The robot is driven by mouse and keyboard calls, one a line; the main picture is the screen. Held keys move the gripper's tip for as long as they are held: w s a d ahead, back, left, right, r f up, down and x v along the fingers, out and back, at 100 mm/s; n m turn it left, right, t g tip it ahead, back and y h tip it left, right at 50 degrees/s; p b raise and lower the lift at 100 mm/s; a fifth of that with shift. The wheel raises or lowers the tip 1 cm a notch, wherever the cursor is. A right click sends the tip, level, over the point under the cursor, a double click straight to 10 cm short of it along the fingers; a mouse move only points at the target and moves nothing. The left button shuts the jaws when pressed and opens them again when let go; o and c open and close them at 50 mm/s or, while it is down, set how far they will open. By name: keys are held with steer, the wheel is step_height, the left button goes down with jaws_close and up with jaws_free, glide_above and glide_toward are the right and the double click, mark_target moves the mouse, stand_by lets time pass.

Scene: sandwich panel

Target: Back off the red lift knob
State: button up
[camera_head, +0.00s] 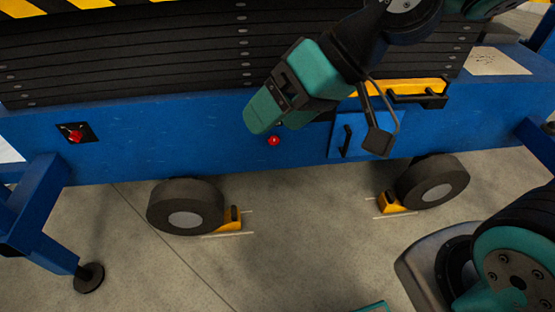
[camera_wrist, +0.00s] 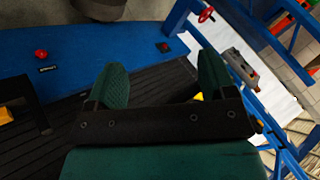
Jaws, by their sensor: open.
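A round red knob (camera_head: 274,141) sits on the blue side beam, just below my gripper (camera_head: 280,117) in the head view. I cannot tell from lettering which is the lift knob. My gripper is open, its teal fingers apart with nothing between them, and touches neither knob as far as I see.
Black ribbed bellows (camera_head: 130,60) rise above the blue beam (camera_head: 120,160). A blue hatch with a black handle (camera_head: 347,140) and a yellow bar (camera_head: 400,87) lie to the right. Wheels (camera_head: 185,206) with yellow chocks (camera_head: 231,219) stand on the open concrete floor.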

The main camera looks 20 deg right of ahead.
steer(key=w+a+f+m+t+y+b, duration=0.1)
steer(key=w+f+m+t+y+b, duration=0.1)
steer(key=w+f+b, duration=0.4)
steer(key=w+a+f+m+t+y+b, duration=0.1)
steer(key=w+f+m+t+b, duration=0.15)
steer(key=f+b, duration=0.65)
steer(key=m+t+h+b, duration=0.7)
steer(key=m+t+b, duration=0.4)
steer(key=m+b, duration=0.55)
glide_toward(275, 142)
steer(key=p+x, duration=0.5)
steer(key=x, duration=0.2)
steer(key=shift+w+a+f, duration=0.1)
steer(key=shift+w+a, duration=0.05)
steer(key=shift+w, duration=0.1)
steer(key=shift+x, duration=0.75)
steer(key=shift+w, duration=0.1)
